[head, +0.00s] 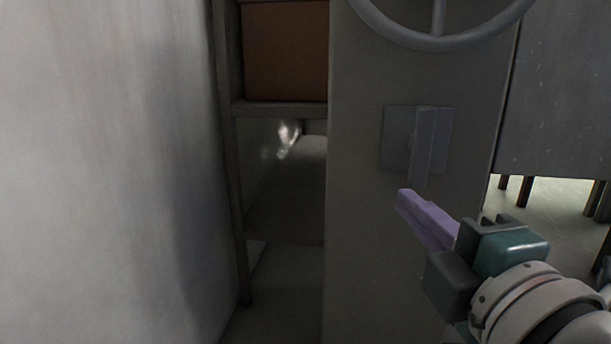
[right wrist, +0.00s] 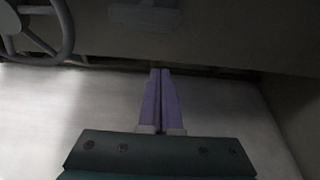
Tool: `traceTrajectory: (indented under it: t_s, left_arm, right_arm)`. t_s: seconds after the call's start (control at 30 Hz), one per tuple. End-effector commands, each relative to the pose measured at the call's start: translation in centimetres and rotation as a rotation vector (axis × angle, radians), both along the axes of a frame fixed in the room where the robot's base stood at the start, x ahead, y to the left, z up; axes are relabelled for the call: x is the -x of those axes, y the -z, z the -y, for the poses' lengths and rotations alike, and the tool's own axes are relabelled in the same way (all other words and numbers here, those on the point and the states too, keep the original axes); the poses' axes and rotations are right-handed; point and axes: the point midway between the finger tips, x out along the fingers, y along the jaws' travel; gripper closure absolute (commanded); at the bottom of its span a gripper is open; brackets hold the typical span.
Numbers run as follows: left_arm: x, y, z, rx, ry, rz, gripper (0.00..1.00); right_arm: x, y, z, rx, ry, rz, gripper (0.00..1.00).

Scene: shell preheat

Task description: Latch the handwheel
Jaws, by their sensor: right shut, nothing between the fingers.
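The grey handwheel (head: 437,42) is on the grey door panel at the top of the head view, its upper part cut off by the frame. It also shows at the upper left of the right wrist view (right wrist: 66,30). Below it a grey latch lever (head: 424,140) stands nearly upright on a square plate (head: 397,138). My right gripper (head: 403,200), with purple fingers, is shut and empty just below the lever's lower end; I cannot tell whether they touch. In the right wrist view the closed fingers (right wrist: 160,75) point toward the panel. My left gripper is not in view.
A shelf frame (head: 236,180) with a brown box (head: 286,50) stands left of the panel. A pale wall (head: 100,170) fills the far left. A dark panel (head: 560,90) and several legs stand over light floor at the right.

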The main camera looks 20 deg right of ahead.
Motion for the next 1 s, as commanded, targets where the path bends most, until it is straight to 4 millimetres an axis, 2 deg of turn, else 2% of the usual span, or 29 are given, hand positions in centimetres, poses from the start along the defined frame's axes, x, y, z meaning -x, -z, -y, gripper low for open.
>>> traceTrajectory:
  t_s: [0.17,0.37,0.67,0.8,1.0]
  left_arm:
    - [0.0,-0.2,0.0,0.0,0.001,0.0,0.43]
    - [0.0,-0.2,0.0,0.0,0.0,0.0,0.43]
    - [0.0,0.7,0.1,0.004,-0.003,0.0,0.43]
    - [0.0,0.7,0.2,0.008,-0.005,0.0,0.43]
    - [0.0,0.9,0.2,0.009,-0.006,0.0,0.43]
  right_arm:
    - [-1.2,-0.1,0.2,0.002,-0.002,0.003,1.0]
    - [-4.7,-0.1,1.0,0.002,-0.001,0.005,1.0]
    - [-10.0,0.1,2.2,0.001,0.001,0.002,1.0]
    - [-8.7,0.1,3.9,0.004,0.001,-0.003,1.0]
    - [-7.8,0.1,5.3,0.001,0.001,-0.001,1.0]
